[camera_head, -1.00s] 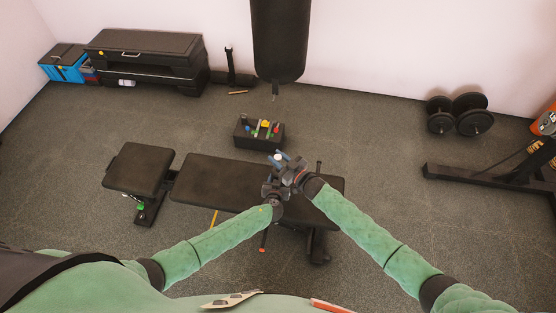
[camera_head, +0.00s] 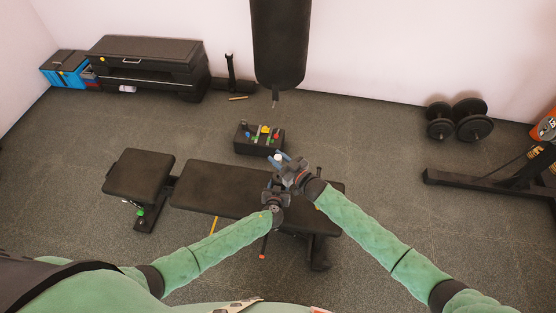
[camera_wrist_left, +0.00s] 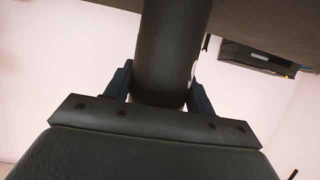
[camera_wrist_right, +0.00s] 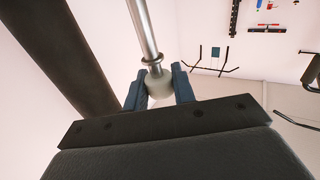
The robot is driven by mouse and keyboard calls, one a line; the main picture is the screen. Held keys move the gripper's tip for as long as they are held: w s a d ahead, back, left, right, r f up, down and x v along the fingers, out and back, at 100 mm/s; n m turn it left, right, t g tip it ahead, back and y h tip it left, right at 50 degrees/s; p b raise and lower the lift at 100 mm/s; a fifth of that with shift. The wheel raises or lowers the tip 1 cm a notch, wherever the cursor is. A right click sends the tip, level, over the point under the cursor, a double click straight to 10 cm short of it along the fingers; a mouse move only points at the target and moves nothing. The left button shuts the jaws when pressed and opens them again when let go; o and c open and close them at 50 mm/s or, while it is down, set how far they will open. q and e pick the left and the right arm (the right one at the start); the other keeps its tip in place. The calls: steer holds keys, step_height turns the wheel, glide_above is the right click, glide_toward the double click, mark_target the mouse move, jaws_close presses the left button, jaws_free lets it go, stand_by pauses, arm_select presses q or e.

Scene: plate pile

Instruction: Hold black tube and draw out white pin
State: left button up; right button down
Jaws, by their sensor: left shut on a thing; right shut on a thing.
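My left gripper (camera_head: 271,184) is low over the bench in the head view. The left wrist view shows it shut around a thick black tube (camera_wrist_left: 172,45), with one finger on each side. My right gripper (camera_head: 284,160) is just above and right of it in the head view. In the right wrist view its fingers (camera_wrist_right: 159,88) are shut on the white knob of the white pin (camera_wrist_right: 158,86). A silver shaft with a ring (camera_wrist_right: 145,35) runs up from the knob. The shaft's far end is out of frame. The tube is hard to make out in the head view.
A black padded bench (camera_head: 215,187) lies under the grippers. A small dark box with coloured items (camera_head: 258,144) stands just beyond it. A black punching bag (camera_head: 279,40) hangs behind. Dumbbells (camera_head: 457,118) and a dark frame (camera_head: 480,181) are at the right.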

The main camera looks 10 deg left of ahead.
arm_select(q)
steer(key=o, duration=1.4)
steer(key=shift+o, duration=0.2)
steer(key=v, duration=1.2)
steer(key=shift+f, duration=0.1)
